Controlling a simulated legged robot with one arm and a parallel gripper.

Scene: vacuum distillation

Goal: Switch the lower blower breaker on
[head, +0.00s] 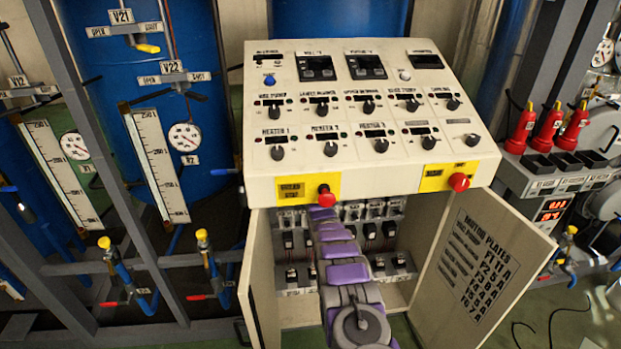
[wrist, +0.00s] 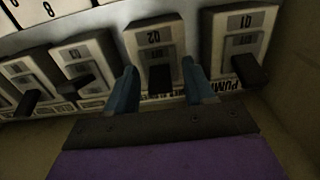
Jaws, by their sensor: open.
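In the wrist view, the two blue-grey fingers of my gripper (wrist: 158,78) are apart, one on each side of the dark lever of a breaker (wrist: 152,40) whose upside-down label seems to read Q2. Contact with the lever cannot be made out. Another breaker (wrist: 238,22), seemingly Q1, is to the right, and more breakers (wrist: 85,58) are to the left. In the head view, my purple-and-grey arm reaches into the open cabinet and hides its middle; my fingertips cannot be made out there. A lower row of breakers (head: 291,277) shows beside the arm. The blower label is not readable.
The control console (head: 262,190) overhangs the cabinet, with red buttons on its front edge. The open right door (head: 490,262) carries a motor plate list; the left door (head: 262,285) is also open. Cabinet walls and neighbouring levers leave little room around my gripper.

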